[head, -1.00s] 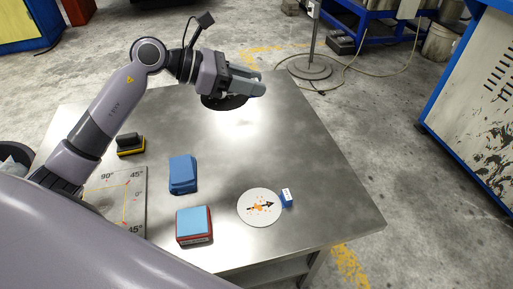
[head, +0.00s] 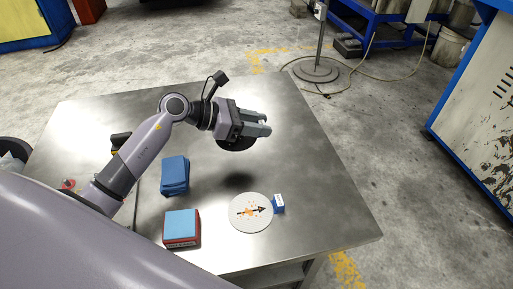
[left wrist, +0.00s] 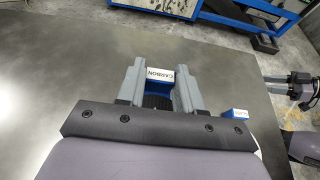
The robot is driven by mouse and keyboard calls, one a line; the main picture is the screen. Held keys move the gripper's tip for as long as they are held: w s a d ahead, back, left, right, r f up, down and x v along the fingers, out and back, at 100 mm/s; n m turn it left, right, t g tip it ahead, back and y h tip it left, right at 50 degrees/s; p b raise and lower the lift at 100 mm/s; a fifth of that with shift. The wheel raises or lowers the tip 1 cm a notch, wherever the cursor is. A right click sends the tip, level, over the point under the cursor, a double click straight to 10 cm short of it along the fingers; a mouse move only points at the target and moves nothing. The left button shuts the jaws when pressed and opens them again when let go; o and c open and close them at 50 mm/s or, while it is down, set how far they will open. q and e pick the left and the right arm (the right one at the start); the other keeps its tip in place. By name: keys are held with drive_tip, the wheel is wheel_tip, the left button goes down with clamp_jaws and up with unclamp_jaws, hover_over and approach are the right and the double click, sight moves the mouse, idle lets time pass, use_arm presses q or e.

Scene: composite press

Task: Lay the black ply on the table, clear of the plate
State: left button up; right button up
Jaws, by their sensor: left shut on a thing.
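The black ply (head: 235,145) is a dark round sheet that hangs below my left gripper (head: 266,124), above the table (head: 315,185). Its shadow falls on the bare metal below, apart from the white disc. In the left wrist view the fingers of my left gripper (left wrist: 160,84) are shut on the blue tab (left wrist: 160,74) marked CARBON. The plate (head: 126,212) is at the left, largely hidden by my left arm and body. At the right edge of the left wrist view, what looks like my right gripper (left wrist: 299,90) shows only in part.
A white round ply (head: 250,212) with a printed arrow and a blue tab (head: 279,205) lies on the table. Blue block (head: 174,175) and blue-topped red block (head: 181,228) stand left of it. A dark tool (head: 121,141) is behind my arm. The table's right part is clear.

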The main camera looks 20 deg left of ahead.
sight(257, 154)
use_arm(q)
wheel_tip(257, 154, down, 7)
drive_tip(key=shift+f+b, duration=0.2)
drive_tip(key=shift+b, duration=0.3)
drive_tip(key=shift+f, duration=0.1)
drive_tip(key=o, duration=1)
drive_tip(key=shift+o, duration=0.2)
drive_tip(key=shift+s+a+r, duration=0.1)
drive_tip(key=shift+a+r, duration=0.1)
drive_tip(key=v, duration=1.1)
drive_tip(key=shift+s+a+r, duration=0.1)
drive_tip(key=shift+s+a, duration=0.05)
drive_tip(key=shift+s, duration=0.1)
